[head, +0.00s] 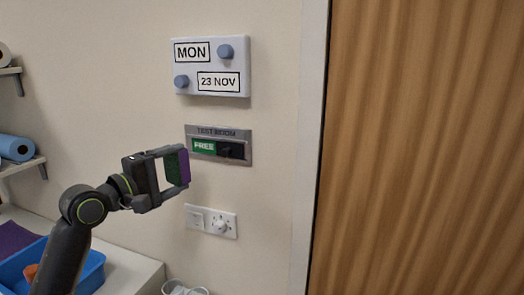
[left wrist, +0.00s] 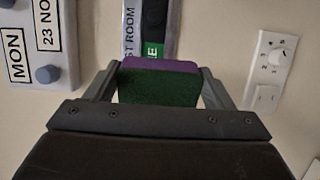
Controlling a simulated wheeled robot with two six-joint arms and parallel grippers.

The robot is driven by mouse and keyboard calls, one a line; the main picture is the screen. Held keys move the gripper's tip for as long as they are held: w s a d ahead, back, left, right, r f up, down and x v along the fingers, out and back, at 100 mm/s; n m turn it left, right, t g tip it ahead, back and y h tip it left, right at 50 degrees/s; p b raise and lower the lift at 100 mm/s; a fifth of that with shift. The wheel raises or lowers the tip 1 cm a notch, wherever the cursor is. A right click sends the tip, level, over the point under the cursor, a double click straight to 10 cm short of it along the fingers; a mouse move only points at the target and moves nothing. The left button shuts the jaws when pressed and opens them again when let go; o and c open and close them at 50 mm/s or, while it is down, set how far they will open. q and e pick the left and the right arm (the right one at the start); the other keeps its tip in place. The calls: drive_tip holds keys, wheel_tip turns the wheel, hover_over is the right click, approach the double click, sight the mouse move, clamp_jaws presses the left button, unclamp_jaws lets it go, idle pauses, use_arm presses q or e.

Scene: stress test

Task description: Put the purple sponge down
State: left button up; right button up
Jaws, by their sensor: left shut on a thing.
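The purple sponge (head: 184,166) has a dark green side and is held up in the air in front of the wall. My left gripper (head: 177,168) is shut on it. In the left wrist view the sponge (left wrist: 160,85) sits between the two fingers, its green face toward the camera and a purple strip along the far edge. The sponge and gripper are close to the wall, just left of and below the room sign; I cannot tell whether they touch it. My right gripper is not in view.
The wall bears a date board (head: 210,88), a TEST ROOM sign (head: 245,150) reading FREE, and a switch plate (head: 211,221). A blue tray (head: 93,272) stands on a white counter (head: 137,272) at lower left, near a purple mat (head: 14,239). A wooden door (head: 425,150) fills the right.

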use_arm(q)
drive_tip(key=s+d+f, duration=0.1)
drive_tip(key=s+f, duration=0.4)
drive_tip(key=f, duration=0.4)
drive_tip(key=s+f, duration=0.5)
drive_tip(key=f, duration=0.3)
drive_tip(key=s+a+f+n+t+y, duration=0.1)
drive_tip(key=s+f+y, duration=0.1)
drive_tip(key=s+f, duration=0.5)
drive_tip(key=s, duration=0.6)
drive_tip(key=shift+s+a+f+n+b, duration=0.15)
drive_tip(key=shift+s+a+n+b, duration=0.15)
drive_tip(key=shift+a+b, duration=0.1)
drive_tip(key=shift+w+a, duration=0.1)
drive_tip(key=shift+w, duration=0.05)
